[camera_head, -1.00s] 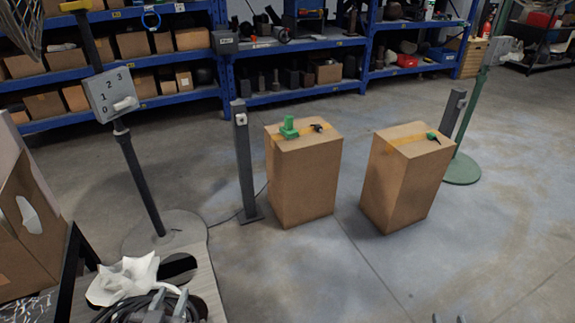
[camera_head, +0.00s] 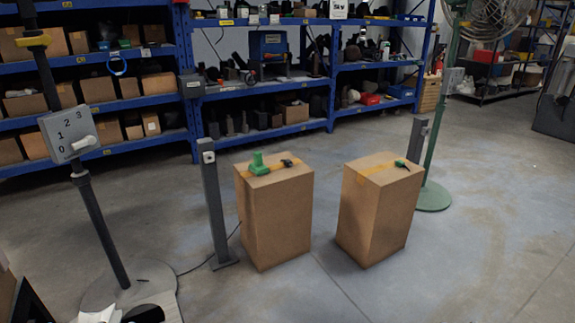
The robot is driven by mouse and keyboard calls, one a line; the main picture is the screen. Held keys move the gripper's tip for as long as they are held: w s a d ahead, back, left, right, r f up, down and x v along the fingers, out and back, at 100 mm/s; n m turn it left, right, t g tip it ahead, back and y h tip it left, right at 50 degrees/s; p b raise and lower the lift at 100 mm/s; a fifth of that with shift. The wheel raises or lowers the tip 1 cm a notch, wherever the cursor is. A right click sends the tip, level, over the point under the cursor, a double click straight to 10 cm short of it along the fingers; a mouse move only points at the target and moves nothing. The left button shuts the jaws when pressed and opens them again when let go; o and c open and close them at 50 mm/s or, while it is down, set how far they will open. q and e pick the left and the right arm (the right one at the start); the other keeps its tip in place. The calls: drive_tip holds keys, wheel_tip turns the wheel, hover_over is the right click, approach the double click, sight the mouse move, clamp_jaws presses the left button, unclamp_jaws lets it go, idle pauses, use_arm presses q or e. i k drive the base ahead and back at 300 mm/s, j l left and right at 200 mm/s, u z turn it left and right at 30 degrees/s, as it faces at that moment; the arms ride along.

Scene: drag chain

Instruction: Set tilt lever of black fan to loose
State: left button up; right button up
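The black fan's stand (camera_head: 103,230) is at the left, a dark pole on a round grey base (camera_head: 128,290). A grey control box (camera_head: 69,134) marked 0, 1, 2, 3 with a pale knob (camera_head: 84,145) is on the pole. Above it the pole carries a yellow part (camera_head: 33,41); I cannot tell whether this is the tilt lever. The black fan's head is outside the picture, so its lever setting cannot be read.
Two cardboard boxes, one left (camera_head: 275,215) and one right (camera_head: 380,215), stand mid-floor with small green and black items on top. A grey post (camera_head: 214,200) is left of them. A green fan (camera_head: 437,140) stands at right. Blue shelves (camera_head: 190,110) line the back.

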sight(44, 40)
drive_tip(key=u, duration=1.25)
